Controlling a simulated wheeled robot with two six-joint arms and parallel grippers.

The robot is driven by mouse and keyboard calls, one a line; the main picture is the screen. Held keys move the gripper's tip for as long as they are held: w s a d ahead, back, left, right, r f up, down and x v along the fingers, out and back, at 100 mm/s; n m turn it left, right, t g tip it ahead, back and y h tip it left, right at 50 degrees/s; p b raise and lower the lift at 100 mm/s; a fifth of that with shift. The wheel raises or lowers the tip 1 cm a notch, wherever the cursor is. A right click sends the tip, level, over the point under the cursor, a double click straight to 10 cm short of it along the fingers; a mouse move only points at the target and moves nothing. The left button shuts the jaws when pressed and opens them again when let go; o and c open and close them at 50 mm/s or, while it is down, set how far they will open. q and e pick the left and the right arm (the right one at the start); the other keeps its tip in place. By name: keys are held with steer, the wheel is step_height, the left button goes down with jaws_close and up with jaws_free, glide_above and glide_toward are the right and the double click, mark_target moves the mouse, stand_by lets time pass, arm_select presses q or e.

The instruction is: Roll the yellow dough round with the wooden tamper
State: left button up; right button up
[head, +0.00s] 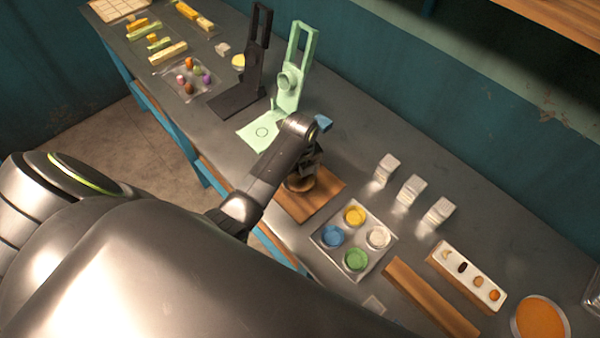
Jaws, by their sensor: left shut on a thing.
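My left gripper (308,163) reaches in from the left and is shut on the wooden tamper (299,184), a round brown piece partly covered by the gripper and arm. The tamper is over the left part of a wooden board (318,202). I cannot tell whether it touches the board. No yellow dough shows on the visible part of the board; anything under the tamper is hidden. A yellow round (354,215) sits in a cup of the square metal tray (326,240). My right gripper is not in view.
A green press stand (302,65) and a black one (258,60) rise behind the gripper. Several white blocks (411,188) stand at right. A wooden bar (430,298), white mould (466,268) and orange dish (540,318) are at lower right. Grey table is bare between board and blocks.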

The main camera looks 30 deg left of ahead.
arm_select(q)
steer(key=shift+s+f, duration=0.15)
steer(key=shift+s, duration=0.15)
stand_by(0.5)
steer(key=shift+s+d, duration=0.1)
steer(key=shift+s+d, duration=0.15)
steer(key=shift+d, duration=0.1)
steer(key=shift+d+r, duration=0.2)
steer(key=shift+d, duration=0.05)
steer(key=shift+w, duration=0.5)
steer(key=shift+w, duration=0.1)
steer(key=shift+w+a+f, duration=0.1)
steer(key=shift+w+a, duration=0.05)
steer(key=shift+a, duration=0.25)
steer(key=shift+s+a, duration=0.2)
steer(key=shift+s, duration=0.1)
